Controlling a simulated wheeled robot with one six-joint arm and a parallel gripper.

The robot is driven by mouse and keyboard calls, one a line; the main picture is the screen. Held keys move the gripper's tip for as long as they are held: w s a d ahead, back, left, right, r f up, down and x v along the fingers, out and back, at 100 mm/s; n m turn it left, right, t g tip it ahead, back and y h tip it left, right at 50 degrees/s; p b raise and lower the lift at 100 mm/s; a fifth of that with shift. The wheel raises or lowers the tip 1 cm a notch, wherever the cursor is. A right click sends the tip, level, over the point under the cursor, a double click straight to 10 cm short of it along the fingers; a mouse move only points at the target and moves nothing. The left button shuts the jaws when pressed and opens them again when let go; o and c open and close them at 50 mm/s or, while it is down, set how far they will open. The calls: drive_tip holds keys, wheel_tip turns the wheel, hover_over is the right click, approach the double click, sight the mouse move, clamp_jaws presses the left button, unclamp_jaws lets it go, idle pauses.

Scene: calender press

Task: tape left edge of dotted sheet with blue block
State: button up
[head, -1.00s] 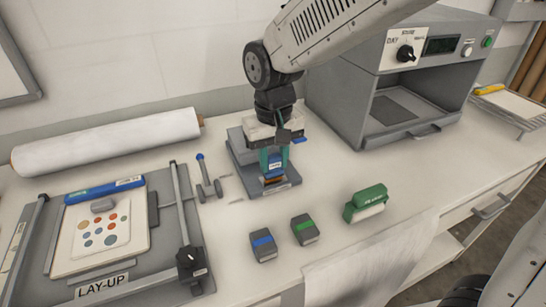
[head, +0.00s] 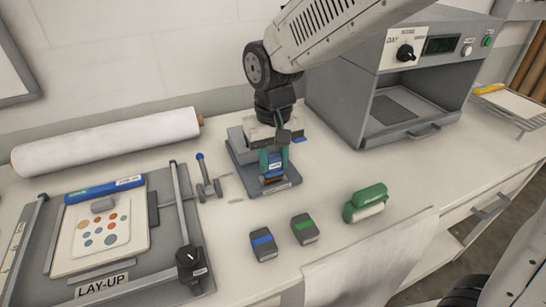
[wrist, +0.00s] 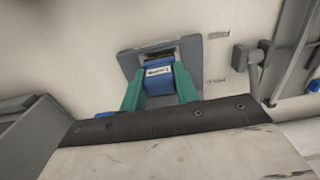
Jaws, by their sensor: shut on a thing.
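The dotted sheet (head: 103,230) lies on the lay-up board at the left, with a small grey block (head: 103,205) on its upper part. My gripper (head: 273,166) has green fingers and is shut on a blue block (head: 275,161) with a white label. The wrist view also shows the blue block (wrist: 158,75) between the two fingers. It sits at a grey stand (head: 281,187); whether it still touches the stand is hard to tell. Two dark blocks, one with a blue band (head: 263,245) and one with a green band (head: 305,229), rest on the bench in front.
The lay-up board (head: 192,285) has metal side rails and a blue roll (head: 104,189) at its top. A blue-knobbed lever (head: 208,180) stands between board and stand. A green-handled roller (head: 367,203) lies right of the dark blocks. A grey oven (head: 345,110) is behind right.

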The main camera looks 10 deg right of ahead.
drive_tip(key=shift+f, duration=0.5)
idle(0.9)
drive_tip(key=shift+r, duration=0.1)
drive_tip(key=shift+r, duration=3.95)
